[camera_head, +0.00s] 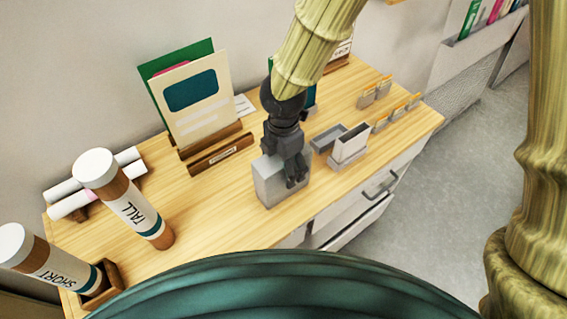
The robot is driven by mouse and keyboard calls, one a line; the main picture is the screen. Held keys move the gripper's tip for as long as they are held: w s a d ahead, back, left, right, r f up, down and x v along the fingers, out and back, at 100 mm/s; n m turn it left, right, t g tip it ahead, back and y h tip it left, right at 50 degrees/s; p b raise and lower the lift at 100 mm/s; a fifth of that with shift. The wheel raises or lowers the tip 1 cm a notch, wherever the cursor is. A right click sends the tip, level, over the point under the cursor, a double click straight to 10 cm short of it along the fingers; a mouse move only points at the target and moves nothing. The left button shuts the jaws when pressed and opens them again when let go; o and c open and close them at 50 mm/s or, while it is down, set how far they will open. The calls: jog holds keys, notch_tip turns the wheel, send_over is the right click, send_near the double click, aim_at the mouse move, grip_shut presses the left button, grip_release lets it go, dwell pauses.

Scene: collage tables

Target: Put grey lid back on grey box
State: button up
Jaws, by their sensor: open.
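A light grey block-shaped box (268,187) stands upright near the front edge of the wooden table, left of centre. My gripper (295,178) is open and hangs down at this box's right side, covering part of its top and front. I cannot tell whether it touches the box. To the right, a smaller light grey box (347,154) with an open, dark inside stands on the table. A flat, darker grey, shallow piece (328,137) that looks like a lid or tray lies just behind and left of it, apart from my gripper. I cannot tell which box it fits.
A cream and green book stand (195,103) is behind left. Tubes marked TALL (137,212) and SHORT (55,272) stand at the left. Small holders with orange sticks (396,112) are at the right. A drawer handle (380,185) is below the table edge.

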jog(key=shift+r, duration=0.1)
notch_tip(320, 180, up, 12)
jog(key=shift+f, duration=0.1)
dwell(0.4)
dwell(0.5)
